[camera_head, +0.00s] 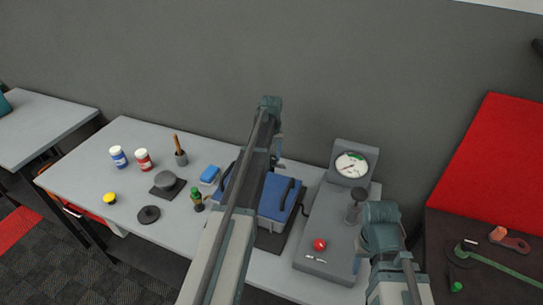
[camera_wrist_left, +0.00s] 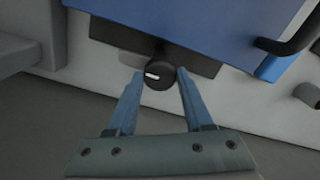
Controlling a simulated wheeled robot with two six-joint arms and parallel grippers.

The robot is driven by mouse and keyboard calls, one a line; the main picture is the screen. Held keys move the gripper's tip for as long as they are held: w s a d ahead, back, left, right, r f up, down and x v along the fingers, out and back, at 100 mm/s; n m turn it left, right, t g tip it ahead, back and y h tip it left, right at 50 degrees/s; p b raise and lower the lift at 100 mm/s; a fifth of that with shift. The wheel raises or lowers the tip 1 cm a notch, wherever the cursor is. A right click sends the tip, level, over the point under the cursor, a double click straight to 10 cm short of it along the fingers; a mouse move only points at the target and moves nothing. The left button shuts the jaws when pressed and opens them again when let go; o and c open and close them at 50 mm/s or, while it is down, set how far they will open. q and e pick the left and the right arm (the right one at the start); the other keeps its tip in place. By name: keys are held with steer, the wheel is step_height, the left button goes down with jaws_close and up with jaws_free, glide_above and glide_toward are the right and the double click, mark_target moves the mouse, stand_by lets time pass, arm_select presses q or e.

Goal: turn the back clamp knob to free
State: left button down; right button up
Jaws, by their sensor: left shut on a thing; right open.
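The back clamp knob (camera_wrist_left: 160,75) is a round black knob with a short white mark. In the left wrist view it sits at the edge of the blue-topped unit, with the mark lying almost level and left of its centre. My left gripper (camera_wrist_left: 160,80) has one blue finger on each side of the knob and is shut on it. In the head view my left arm reaches over the blue unit (camera_head: 276,197) and hides part of it. The left gripper's tips and the knob are hidden there.
A grey gauge stand (camera_head: 317,235) with a dial (camera_head: 351,165) and a red button (camera_head: 320,244) stands right of the blue unit.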

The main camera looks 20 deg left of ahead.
mark_target(272, 158)
stand_by(0.4)
arm_select(q)
steer(key=shift+c, duration=1.5)
jaws_free()
steer(key=shift+r, duration=0.15)
step_height(272, 158, up, 14)
steer(key=p, duration=1.3)
steer(key=shift+f+p, duration=0.25)
steer(key=shift+p, duration=0.15)
steer(key=shift+d+f, duration=0.1)
